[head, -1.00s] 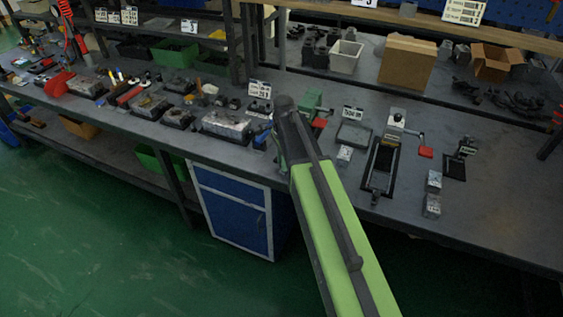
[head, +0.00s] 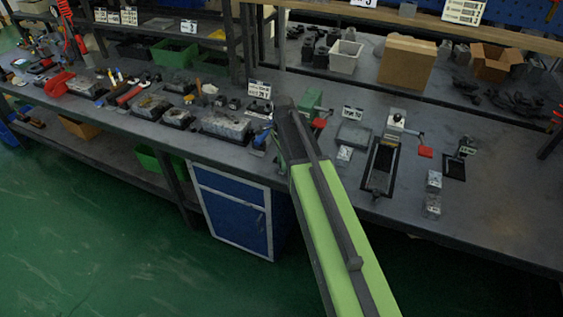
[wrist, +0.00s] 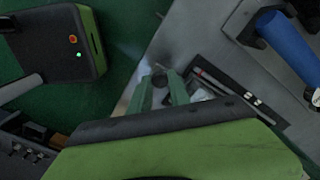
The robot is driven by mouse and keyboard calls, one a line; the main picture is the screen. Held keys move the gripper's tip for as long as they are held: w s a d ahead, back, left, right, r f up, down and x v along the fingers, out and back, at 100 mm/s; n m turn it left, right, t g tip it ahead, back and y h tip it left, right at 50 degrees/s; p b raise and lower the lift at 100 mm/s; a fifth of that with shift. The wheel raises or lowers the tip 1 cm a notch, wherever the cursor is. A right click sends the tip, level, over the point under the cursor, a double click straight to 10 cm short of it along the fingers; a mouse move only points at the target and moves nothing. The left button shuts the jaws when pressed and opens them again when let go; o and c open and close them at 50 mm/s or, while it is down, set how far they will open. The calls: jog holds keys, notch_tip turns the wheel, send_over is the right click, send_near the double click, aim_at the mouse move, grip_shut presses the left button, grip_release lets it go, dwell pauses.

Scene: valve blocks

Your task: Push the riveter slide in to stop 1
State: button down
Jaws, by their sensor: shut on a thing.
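My gripper's two green fingers (wrist: 162,92) show in the wrist view, closed around a small dark round part, which I take to be the riveter slide's knob (wrist: 160,80). A black rail with white marks (wrist: 238,90) lies on the grey bench just right of the fingers. In the head view my gripper (head: 282,158) is at the bench's front edge, mostly covered by my green arm. The slide is hidden there behind my arm. A green device with a red part (head: 312,102) stands just behind my arm; I cannot tell whether it belongs to the riveter.
A blue handle (wrist: 290,48) is close at the right of the wrist view. Right of my arm are a black-framed fixture (head: 380,168) and small metal blocks (head: 433,182). Metal blocks on dark trays (head: 226,127) stand to the left. Green floor lies in front.

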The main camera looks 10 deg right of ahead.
jog(key=w+d, duration=0.2)
jog(key=w, duration=0.1)
jog(key=w+d, duration=0.2)
jog(key=w, duration=0.1)
jog(key=w+d, duration=0.3)
jog(key=w, duration=0.1)
jog(key=c, duration=1.2)
grip_release()
jog(key=shift+r, duration=0.1)
notch_tip(320, 180, up, 17)
jog(key=p, duration=1.7)
jog(key=shift+r, duration=0.15)
